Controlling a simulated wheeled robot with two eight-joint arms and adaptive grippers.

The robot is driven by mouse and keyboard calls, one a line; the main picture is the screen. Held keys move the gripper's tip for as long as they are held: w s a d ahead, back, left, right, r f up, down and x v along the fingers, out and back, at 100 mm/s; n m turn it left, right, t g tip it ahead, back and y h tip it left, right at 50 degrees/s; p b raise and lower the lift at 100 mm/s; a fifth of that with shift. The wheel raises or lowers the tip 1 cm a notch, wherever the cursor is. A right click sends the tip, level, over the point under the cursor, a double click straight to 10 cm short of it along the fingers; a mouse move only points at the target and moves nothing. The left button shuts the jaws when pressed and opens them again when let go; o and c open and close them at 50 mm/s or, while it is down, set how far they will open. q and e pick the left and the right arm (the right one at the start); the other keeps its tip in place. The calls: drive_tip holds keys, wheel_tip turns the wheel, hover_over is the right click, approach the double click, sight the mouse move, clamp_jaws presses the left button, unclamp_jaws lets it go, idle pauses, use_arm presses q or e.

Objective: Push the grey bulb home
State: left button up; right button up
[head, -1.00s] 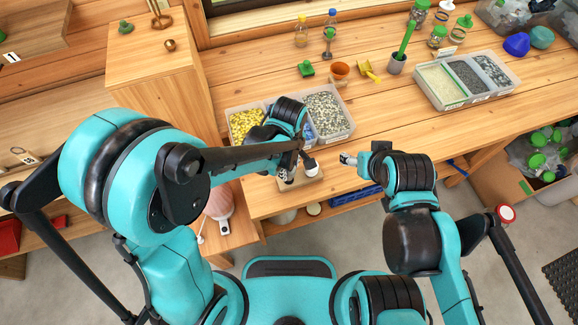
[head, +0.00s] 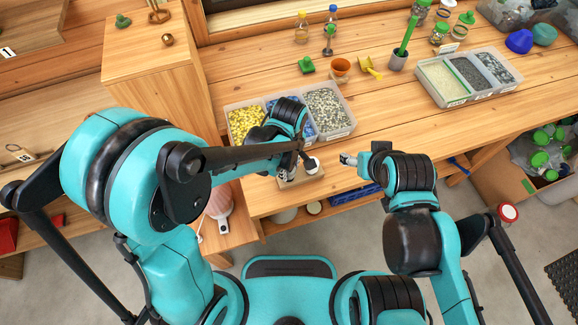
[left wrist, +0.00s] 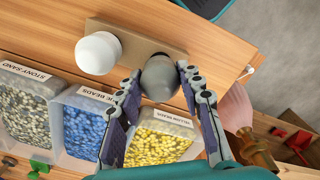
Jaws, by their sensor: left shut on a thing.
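The grey bulb (left wrist: 160,78) sits between the fingers of my left gripper (left wrist: 158,82) in the left wrist view, with its rounded top toward the camera. The gripper is shut on it, over a brown wooden holder (left wrist: 130,34). How deep the grey bulb sits is hidden beneath it. A white bulb (left wrist: 98,53) stands in the same holder beside it. In the head view my left gripper (head: 294,168) is over the holder (head: 302,182) at the bench's front edge, with the white bulb (head: 312,165) on its right. My right gripper (head: 348,159) is apart, to the right; its jaw state is unclear.
A tray of yellow, blue and stony beads (head: 330,112) lies just behind the holder. The bench right of the holder is mostly clear.

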use_arm(q)
drive_tip(key=shift+f+b, duration=0.4)
drive_tip(key=shift+f, duration=0.15)
drive_tip(key=o, duration=1.2)
drive_tip(key=shift+o, duration=0.2)
drive_tip(key=shift+r, duration=0.1)
wheel_tip(320, 180, up, 12)
drive_tip(key=s+a+m+t+b, duration=0.1)
drive_tip(key=s+a+m+t, duration=0.1)
drive_tip(key=a+m, duration=0.3)
drive_tip(key=s+a+m+t+b, duration=0.2)
drive_tip(key=a+m+t, duration=0.3)
drive_tip(key=a, duration=0.8)
drive_tip(key=shift+s+m, duration=0.3)
drive_tip(key=shift+s, duration=0.3)
